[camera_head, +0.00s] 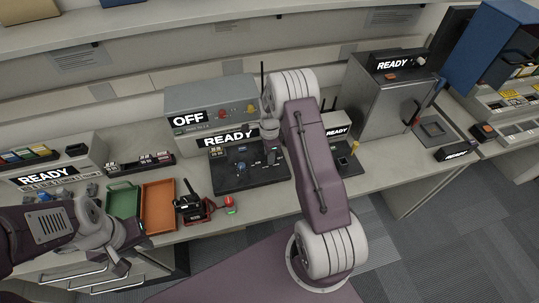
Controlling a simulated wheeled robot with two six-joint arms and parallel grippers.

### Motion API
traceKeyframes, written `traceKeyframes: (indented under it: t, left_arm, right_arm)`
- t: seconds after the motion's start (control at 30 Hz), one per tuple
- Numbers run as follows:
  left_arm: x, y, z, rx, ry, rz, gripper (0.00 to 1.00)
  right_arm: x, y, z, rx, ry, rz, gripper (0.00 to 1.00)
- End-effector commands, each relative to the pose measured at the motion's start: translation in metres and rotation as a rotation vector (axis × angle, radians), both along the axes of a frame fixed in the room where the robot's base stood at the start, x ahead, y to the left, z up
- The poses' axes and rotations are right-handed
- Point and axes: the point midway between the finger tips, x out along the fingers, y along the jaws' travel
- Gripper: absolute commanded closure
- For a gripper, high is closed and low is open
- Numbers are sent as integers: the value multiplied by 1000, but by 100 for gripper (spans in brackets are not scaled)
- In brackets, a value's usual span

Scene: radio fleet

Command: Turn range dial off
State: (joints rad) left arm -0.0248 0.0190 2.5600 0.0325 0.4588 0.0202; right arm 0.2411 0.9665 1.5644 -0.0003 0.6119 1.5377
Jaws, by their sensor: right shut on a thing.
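A black control panel (240,183) in front bears a blue control (240,168) and small labels. No dial is clearly marked as the range dial. My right gripper (271,154) reaches down over the panel's right part, shut on a small control whose shape is mostly hidden by the gripper. My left gripper (133,257) is open and empty, near the front edge of the counter.
A green tray (123,201), an orange tray (158,205) and a black handheld radio (189,205) lie left of the panel. A grey cabinet (382,110) stands at the right. My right arm covers part of the counter.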

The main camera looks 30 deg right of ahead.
Motion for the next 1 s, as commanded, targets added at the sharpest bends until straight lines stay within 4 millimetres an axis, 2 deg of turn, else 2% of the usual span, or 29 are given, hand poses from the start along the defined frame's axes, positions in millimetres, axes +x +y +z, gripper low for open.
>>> traceKeyframes:
  t: [1.0]
  left_arm:
    - [0, 0, 1, 0, 0, 0, 71]
  right_arm:
    - [4, 0, 2, -2, -5, 964, 100]
